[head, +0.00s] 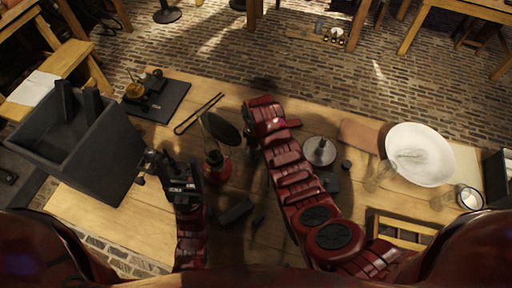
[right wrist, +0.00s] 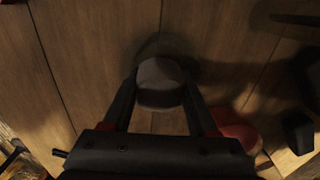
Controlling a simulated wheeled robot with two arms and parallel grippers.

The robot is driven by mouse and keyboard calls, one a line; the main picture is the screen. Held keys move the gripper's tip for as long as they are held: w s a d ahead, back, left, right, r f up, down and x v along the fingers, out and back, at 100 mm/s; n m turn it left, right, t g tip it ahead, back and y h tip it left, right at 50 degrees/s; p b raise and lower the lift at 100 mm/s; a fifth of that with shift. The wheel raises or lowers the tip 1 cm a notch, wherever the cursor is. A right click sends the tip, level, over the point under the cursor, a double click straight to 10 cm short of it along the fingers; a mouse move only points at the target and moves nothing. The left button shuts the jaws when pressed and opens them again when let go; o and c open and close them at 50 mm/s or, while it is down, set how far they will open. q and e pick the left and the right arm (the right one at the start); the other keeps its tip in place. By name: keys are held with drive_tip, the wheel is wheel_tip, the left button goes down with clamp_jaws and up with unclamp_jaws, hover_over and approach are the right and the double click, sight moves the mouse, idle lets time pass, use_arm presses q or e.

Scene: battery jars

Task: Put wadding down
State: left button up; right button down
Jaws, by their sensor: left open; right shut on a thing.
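In the right wrist view, my right gripper (right wrist: 160,90) is shut on a dark grey, rounded piece, seemingly the wadding (right wrist: 160,78), held between its two fingers. Bare wooden planks lie beneath it; I cannot tell whether it touches them. In the head view, my right arm reaches over the table to its far edge, and its gripper (head: 262,88) is dark and hard to make out. The wadding cannot be told apart there. My left gripper (head: 148,168) is open beside the dark grey bin, left of a small red vessel (head: 214,160).
The wooden table (head: 290,120) holds a dark bin (head: 105,165), a black mat (head: 172,106), dark tongs (head: 198,114), a dark oval dish (head: 224,130), a metal disc with a knob (head: 319,151), a white bowl (head: 420,154) and glass jars at the right. Dark blocks lie near the front.

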drive_tip(key=shift+f, duration=0.1)
drive_tip(key=shift+c, duration=2.3)
unclamp_jaws()
drive_tip(key=shift+r+b, duration=0.3)
drive_tip(key=shift+r, duration=0.3)
wheel_tip(320, 180, up, 4)
drive_tip(key=shift+r+b, duration=0.2)
drive_tip(key=shift+b, duration=0.65)
wheel_tip(320, 180, up, 7)
drive_tip(key=p, duration=0.5)
drive_tip(key=shift+f, duration=0.15)
